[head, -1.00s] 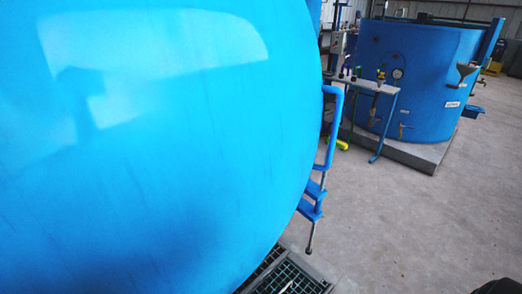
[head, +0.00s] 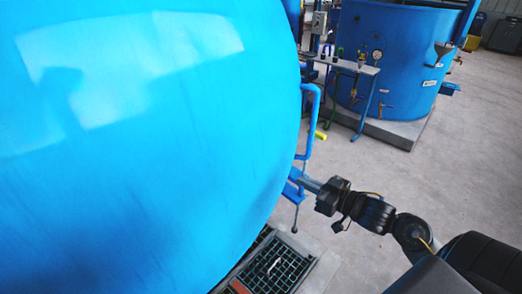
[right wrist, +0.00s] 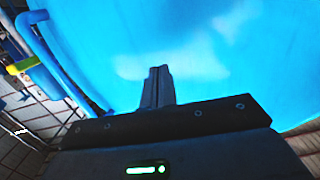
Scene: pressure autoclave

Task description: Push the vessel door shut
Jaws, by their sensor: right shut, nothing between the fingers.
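The vessel door (head: 140,150) is a large glossy blue dome filling the left half of the head view. A blue bent handle (head: 309,115) and a bracket (head: 291,190) stand at its right edge. My right gripper (head: 304,181) is shut and empty, with its fingertips close to the door's lower right edge by the bracket. In the right wrist view the closed fingers (right wrist: 157,86) point at the blue door surface (right wrist: 220,50). I cannot tell whether they touch it. My left gripper is out of view. The vessel body behind the door is mostly hidden.
A floor grate (head: 275,262) lies below the door's edge. A second blue tank (head: 395,60) with a gauge stands on a concrete plinth at the back right. A small valve table (head: 345,66) stands before it. The grey floor (head: 430,165) at right is clear.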

